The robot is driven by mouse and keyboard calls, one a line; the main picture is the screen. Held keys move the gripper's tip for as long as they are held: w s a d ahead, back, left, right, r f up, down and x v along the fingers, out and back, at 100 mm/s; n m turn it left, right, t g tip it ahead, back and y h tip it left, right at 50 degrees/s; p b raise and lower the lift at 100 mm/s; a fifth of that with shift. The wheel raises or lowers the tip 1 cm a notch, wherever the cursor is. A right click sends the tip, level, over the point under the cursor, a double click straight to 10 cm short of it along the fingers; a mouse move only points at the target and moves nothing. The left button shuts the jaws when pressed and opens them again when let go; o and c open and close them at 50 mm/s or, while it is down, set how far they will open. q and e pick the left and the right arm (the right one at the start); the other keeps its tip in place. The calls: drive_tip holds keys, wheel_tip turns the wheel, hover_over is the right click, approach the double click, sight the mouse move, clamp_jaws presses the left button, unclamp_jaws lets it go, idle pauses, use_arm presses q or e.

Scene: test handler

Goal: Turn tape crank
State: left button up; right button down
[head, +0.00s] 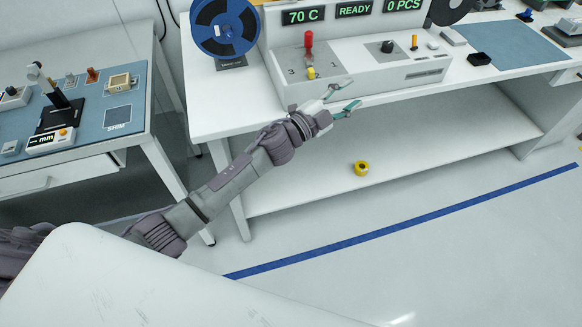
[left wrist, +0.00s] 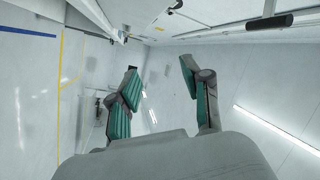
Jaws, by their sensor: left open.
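The tape machine (head: 362,73) stands on the white bench, with a blue reel (head: 225,27) at its left and part of a dark reel at its right. Its top carries a red-knobbed lever (head: 309,45), a yellow knob (head: 311,73), a black round knob (head: 387,47) and a small yellow-orange upright handle (head: 414,42). I cannot tell for sure which of these is the crank. My left gripper (head: 346,97) is open and empty in front of the machine's lower front edge, apart from the controls. Its spread fingers also show in the left wrist view (left wrist: 160,72). My right gripper is not visible.
The bench's lower shelf (head: 400,160) has a yellow roll (head: 361,168) on it. A second table (head: 125,90) with a blue mat and small tools stands at the left. A blue mat (head: 515,46) lies right of the machine. The floor in front is clear, with a blue line (head: 400,227).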

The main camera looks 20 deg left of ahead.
use_arm(q)
drive_tip(key=s+a+f+n+g+y, duration=0.1)
drive_tip(key=s+a+f+n+y, duration=0.1)
drive_tip(key=f, duration=0.5)
drive_tip(key=s+a+f+n+g+y+p, duration=0.1)
drive_tip(key=s+a+f+n+y, duration=0.2)
drive_tip(key=f, duration=0.4)
drive_tip(key=s+a+f+n+y+p, duration=0.1)
drive_tip(key=s+a+f+n+y, duration=0.2)
drive_tip(key=f, duration=0.5)
drive_tip(key=a+n+y, duration=0.1)
drive_tip(key=a+n, duration=0.1)
drive_tip(key=shift+a+g, duration=0.4)
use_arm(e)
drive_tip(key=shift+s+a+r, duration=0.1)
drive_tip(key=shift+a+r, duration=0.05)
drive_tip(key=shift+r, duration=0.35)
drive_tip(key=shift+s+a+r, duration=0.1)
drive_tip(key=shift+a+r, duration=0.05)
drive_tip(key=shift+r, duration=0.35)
